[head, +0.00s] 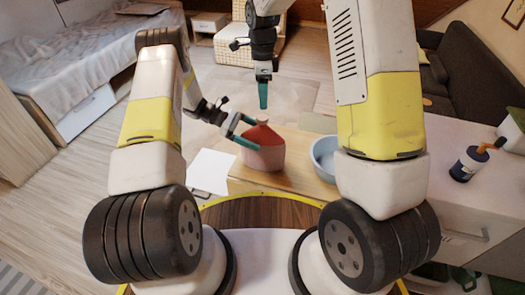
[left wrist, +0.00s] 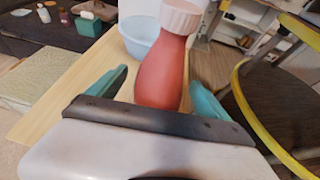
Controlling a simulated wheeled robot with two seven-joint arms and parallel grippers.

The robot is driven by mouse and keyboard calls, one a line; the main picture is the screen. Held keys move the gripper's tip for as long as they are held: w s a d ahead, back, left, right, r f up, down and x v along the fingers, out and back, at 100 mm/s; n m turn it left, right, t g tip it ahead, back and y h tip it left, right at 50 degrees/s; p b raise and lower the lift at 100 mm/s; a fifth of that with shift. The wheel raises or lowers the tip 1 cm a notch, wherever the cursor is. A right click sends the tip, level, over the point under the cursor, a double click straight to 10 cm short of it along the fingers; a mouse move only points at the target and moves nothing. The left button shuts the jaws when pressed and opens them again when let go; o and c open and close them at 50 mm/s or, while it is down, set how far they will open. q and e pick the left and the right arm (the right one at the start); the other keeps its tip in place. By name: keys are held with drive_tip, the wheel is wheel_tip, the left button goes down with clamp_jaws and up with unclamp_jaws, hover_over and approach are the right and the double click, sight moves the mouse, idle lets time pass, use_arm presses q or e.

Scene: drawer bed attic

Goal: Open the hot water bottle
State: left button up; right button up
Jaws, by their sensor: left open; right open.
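The hot water bottle (head: 264,156) is red and pink and stands upright on a light wooden table. In the left wrist view the bottle (left wrist: 162,72) shows a red tapering body and a pale pink ribbed part at the top. My left gripper (head: 247,132) is open at the left side of the bottle. In the left wrist view the bottle lies between the fingers of my left gripper (left wrist: 160,90); contact is not clear. My right gripper (head: 263,95) is open, pointing down just above the bottle top, apart from it.
A light blue bowl (head: 325,158) stands on the table (head: 297,146) right of the bottle. A white sheet of paper (head: 208,172) lies at the left. A bed (head: 75,45) and a sofa (head: 465,75) are farther back.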

use_arm(q)
drive_tip(key=shift+x, duration=1.4)
clamp_jaws()
